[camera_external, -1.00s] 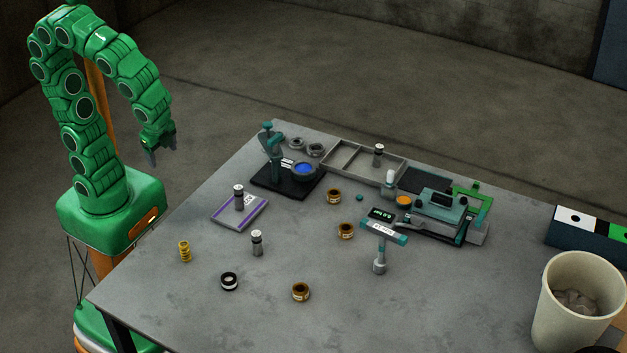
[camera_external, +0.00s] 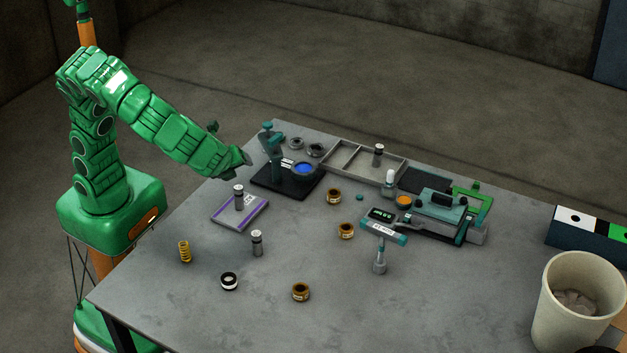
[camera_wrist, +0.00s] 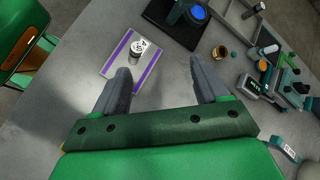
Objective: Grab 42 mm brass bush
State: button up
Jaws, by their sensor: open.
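Three brass bushes stand apart on the grey table in the external view: one near the black stand (camera_external: 334,196), one left of the T-handled tool (camera_external: 346,230), and one nearer the front edge (camera_external: 301,291). I cannot read which is 42 mm. One brass bush also shows in the wrist view (camera_wrist: 219,52), ahead and right of my right finger. My gripper (camera_wrist: 160,68) is open and empty, its fingers wide apart. In the external view, my gripper (camera_external: 243,158) is above the table's left edge, left of all the bushes.
A black stand (camera_external: 268,179) with a teal column and blue disc is close to my gripper. A purple-striped box (camera_external: 226,216) bears a silver-black cylinder. A yellow spring (camera_external: 184,252), black-white ring (camera_external: 229,281) and T-handled tool (camera_external: 380,250) stand on the table.

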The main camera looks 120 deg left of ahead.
jog(key=w+d+f+m+t+y, duration=0.2)
jog(key=w+d+f+m, duration=0.15)
jog(key=w, duration=0.65)
jog(key=m+t+y, duration=0.1)
jog(key=m+t, duration=0.4)
jog(key=m, duration=0.5)
send_near(294, 290)
jog(key=shift+x, duration=1.2)
jog(key=shift+w, duration=0.1)
jog(key=shift+w+a+f+y, duration=0.1)
jog(key=shift+a+y, duration=0.1)
jog(key=shift+y, duration=0.1)
jog(key=shift+x, duration=3.55)
jog(key=shift+d, duration=0.1)
jog(key=c, duration=1.3)
